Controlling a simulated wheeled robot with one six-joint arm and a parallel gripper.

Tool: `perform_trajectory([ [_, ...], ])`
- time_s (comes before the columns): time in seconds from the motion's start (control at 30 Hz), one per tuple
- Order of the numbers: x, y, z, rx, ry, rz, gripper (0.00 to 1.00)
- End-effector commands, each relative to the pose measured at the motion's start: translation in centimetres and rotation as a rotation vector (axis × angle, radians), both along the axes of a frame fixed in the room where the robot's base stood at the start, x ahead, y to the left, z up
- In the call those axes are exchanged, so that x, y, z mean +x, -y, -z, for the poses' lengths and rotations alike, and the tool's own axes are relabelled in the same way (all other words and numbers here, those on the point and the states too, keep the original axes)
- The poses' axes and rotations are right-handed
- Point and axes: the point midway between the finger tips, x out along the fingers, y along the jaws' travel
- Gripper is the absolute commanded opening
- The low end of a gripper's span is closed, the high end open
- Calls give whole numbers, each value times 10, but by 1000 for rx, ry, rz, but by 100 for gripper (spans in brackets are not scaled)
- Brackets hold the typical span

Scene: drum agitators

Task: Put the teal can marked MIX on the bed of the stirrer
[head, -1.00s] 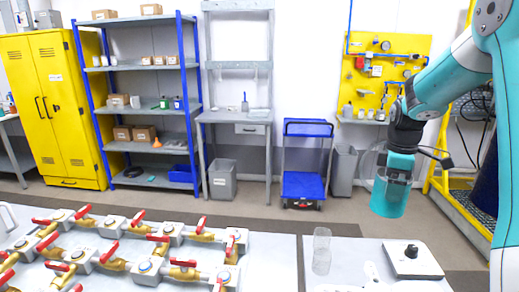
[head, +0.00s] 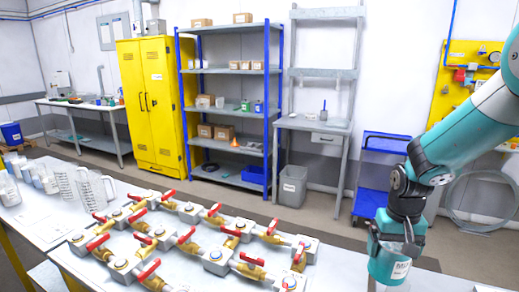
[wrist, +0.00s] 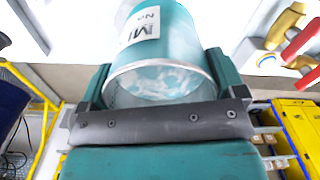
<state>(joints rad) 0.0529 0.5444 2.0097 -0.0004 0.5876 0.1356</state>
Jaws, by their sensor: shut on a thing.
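The teal can (head: 388,265) with a white label is at the lower right in the head view, in the jaws of my gripper (head: 402,240). In the wrist view the can (wrist: 180,40) fills the top middle, its label partly showing "MI". The two fingers of my gripper (wrist: 160,88) stand on either side of the can and are shut on it. The can's rim and pale inside face the wrist camera. The can is held up, apart from the table. The stirrer is not clearly in view; only a pale edge shows at the bottom right.
Rows of brass valves with red handles (head: 190,240) cover the near table's middle. Clear jugs (head: 85,187) stand on a table at the left. A blue cart (head: 380,170), shelves (head: 235,105) and a yellow cabinet (head: 150,100) stand behind.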

Motion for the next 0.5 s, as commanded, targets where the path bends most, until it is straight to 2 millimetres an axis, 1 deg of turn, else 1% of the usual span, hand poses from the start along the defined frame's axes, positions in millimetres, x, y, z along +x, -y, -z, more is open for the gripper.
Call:
perform_trajectory([
  [0.03, 0, -7, 3, 0, 0, 28, 45],
  [0.1, -1, -14, 7, 0, 0, 65, 45],
  [0.3, -1, -21, 10, 0, 1, 112, 45],
  [0.43, -1, -21, 5, 0, 2, 113, 45],
  [0.5, -1, -21, -3, 0, 3, 113, 45],
])
